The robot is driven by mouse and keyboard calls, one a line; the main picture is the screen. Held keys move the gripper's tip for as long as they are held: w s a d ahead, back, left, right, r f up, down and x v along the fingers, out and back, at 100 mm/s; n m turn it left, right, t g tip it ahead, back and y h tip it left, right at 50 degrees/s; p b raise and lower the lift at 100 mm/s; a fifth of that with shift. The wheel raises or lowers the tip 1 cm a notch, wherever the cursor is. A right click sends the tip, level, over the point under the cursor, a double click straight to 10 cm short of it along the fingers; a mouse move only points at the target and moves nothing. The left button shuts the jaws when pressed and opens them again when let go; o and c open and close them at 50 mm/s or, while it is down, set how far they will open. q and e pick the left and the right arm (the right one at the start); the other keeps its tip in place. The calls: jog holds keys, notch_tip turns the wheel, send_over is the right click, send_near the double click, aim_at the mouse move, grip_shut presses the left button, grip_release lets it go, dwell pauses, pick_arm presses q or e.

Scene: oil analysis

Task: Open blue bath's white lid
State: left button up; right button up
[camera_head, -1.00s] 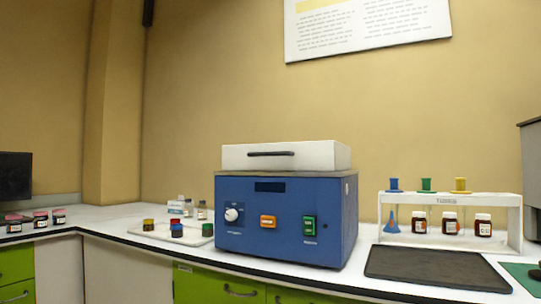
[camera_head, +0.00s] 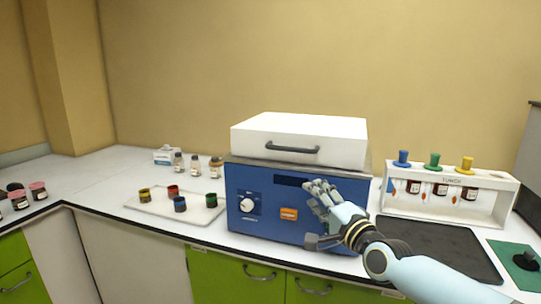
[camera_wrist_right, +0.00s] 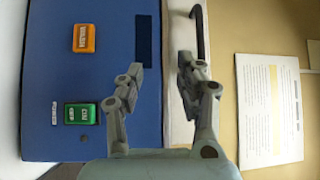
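The blue bath (camera_head: 268,222) stands on the bench with its white lid (camera_head: 300,141) down on top. A dark handle (camera_head: 292,149) runs along the lid's front face. My right gripper (camera_head: 320,190) is in front of the bath's upper right front, below the handle, and hides the green switch in the head view. In the right wrist view the right gripper (camera_wrist_right: 160,72) has its two fingers apart with nothing between them. The handle (camera_wrist_right: 200,35) shows beyond the fingertips, and the blue front (camera_wrist_right: 60,50) lies to the left. My left gripper is not in view.
A white rack (camera_head: 450,205) with coloured funnels and bottles stands right of the bath, behind a dark mat (camera_head: 440,245). A white tray (camera_head: 150,203) with several coloured-capped jars lies to the left. Small bottles (camera_head: 195,168) stand behind the tray.

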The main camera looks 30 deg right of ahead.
jog(key=p, duration=0.2)
send_near(293, 151)
jog(key=shift+t, duration=0.3)
jog(key=w+b, duration=0.2)
jog(key=w, duration=0.1)
jog(key=w+b, duration=0.2)
jog(key=w, duration=0.2)
jog(key=w+d+r+b, duration=0.1)
jog(key=w+b, duration=0.1)
jog(key=w, duration=0.1)
jog(key=shift+w+d, duration=0.1)
jog(key=shift+w, duration=0.15)
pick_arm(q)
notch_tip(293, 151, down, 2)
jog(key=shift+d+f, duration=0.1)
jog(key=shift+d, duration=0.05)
pick_arm(e)
jog(key=shift+n, duration=0.3)
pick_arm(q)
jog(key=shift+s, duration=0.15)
pick_arm(e)
jog(key=shift+c, duration=0.4)
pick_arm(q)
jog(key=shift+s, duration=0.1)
pick_arm(e)
grip_shut()
jog(key=shift+f, duration=0.1)
